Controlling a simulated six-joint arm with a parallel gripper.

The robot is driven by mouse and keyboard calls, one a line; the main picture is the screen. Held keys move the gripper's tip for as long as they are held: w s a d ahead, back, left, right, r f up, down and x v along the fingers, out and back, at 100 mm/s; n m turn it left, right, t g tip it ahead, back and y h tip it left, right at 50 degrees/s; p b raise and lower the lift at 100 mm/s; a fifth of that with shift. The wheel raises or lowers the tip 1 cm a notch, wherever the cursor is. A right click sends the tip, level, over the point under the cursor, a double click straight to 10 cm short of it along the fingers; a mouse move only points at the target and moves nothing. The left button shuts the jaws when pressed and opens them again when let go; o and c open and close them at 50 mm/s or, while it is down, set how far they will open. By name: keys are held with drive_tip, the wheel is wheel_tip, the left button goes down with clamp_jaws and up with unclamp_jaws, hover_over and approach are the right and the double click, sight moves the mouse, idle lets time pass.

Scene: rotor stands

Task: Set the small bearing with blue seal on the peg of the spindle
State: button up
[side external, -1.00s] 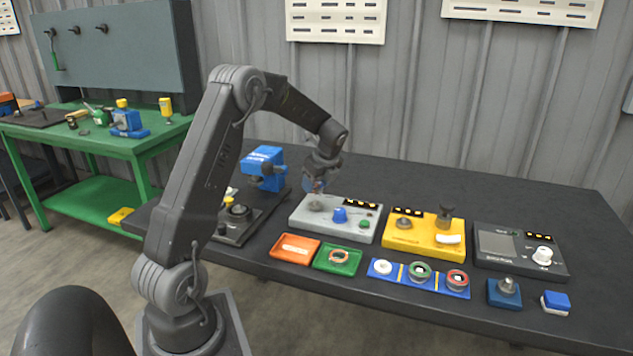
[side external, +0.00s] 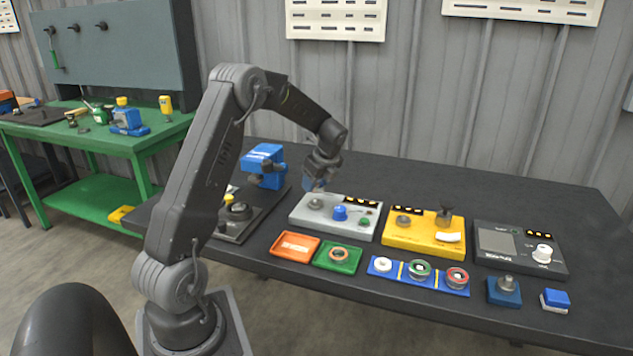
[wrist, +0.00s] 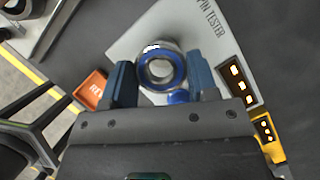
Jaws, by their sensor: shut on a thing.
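The small bearing with blue seal (wrist: 145,70) shows in the wrist view as a metal ring with a blue inner band, its open hole facing the camera. My gripper (wrist: 160,78) is shut on it, one blue finger at each side. In the side view my gripper (side external: 315,187) is over the left part of the grey spin tester (side external: 334,229). The round metal spindle (side external: 316,203) on the tester's top lies just below the fingers. The bearing is too small to make out in the side view. The peg is hard to tell apart at this size.
A blue knob (side external: 339,213) stands right of the spindle. A yellow box (side external: 424,243) is to the right, a blue machine (side external: 264,165) behind left. Orange (side external: 295,248) and green (side external: 325,264) trays and a blue tray of rings (side external: 400,275) lie in front.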

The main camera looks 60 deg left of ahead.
sight(316, 199)
drive_tip(key=shift+f, duration=0.25)
drive_tip(key=shift+f, duration=0.5)
drive_tip(key=shift+f, duration=1.4)
idle(1.6)
drive_tip(key=o, duration=1.4)
drive_tip(key=shift+r, duration=4)
